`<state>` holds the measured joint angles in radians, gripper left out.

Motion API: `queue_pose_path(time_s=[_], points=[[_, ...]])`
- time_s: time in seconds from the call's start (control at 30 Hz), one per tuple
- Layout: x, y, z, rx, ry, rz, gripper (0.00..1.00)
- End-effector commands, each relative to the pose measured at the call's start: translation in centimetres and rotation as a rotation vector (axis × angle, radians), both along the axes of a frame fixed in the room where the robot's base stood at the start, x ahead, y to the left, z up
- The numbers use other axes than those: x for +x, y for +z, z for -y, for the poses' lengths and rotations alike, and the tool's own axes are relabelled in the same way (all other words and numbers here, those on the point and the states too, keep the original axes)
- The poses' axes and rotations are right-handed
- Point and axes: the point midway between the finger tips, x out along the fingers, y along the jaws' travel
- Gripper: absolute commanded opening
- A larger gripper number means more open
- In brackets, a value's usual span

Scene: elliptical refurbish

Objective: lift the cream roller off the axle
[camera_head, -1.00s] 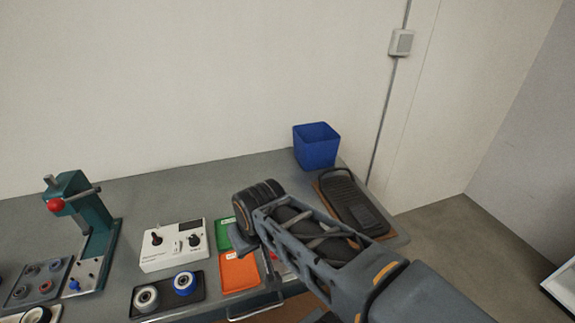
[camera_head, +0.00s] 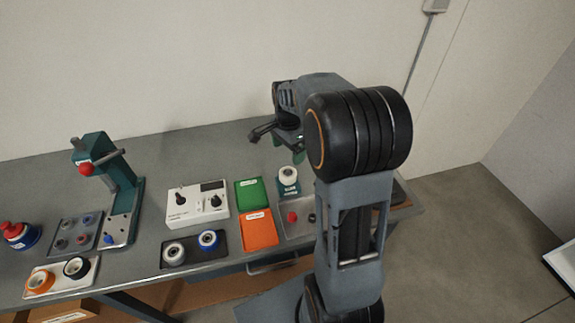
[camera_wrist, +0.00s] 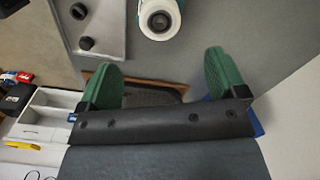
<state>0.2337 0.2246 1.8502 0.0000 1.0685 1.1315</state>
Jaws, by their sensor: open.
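A cream-white roller (camera_head: 288,175) sits on a small teal stand (camera_head: 289,188) at the right part of the bench, behind a grey metal plate. In the wrist view the cream roller (camera_wrist: 159,18) shows from its end at the top edge, cut off, with a dark centre. My gripper (camera_head: 288,149) is in the air above and behind the roller in the head view. In the wrist view its green fingers (camera_wrist: 163,76) are spread wide with nothing between them. The roller lies beyond the fingertips, apart from them. The axle is not clearly visible.
Green (camera_head: 250,193) and orange (camera_head: 259,228) trays lie left of the stand. A white control box (camera_head: 198,212) and a black tray with two rollers (camera_head: 193,262) are further left. The back of the bench is mostly clear.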

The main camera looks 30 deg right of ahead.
Motion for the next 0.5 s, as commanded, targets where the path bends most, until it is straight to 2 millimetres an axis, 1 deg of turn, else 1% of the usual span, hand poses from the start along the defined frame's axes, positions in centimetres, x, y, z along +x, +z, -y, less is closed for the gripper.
queue_pose_path(time_s=[0.03,0.2,0.4,0.5], points=[[-0.1,-0.9,0.0,0.001,0.001,-0.004,0.91],[-0.1,-4.2,0.0,0.001,0.003,-0.005,0.91],[-0.1,-7.5,-0.1,0.0,0.004,-0.003,0.91],[-0.1,-8.8,-0.1,0.001,0.004,-0.002,0.91]])
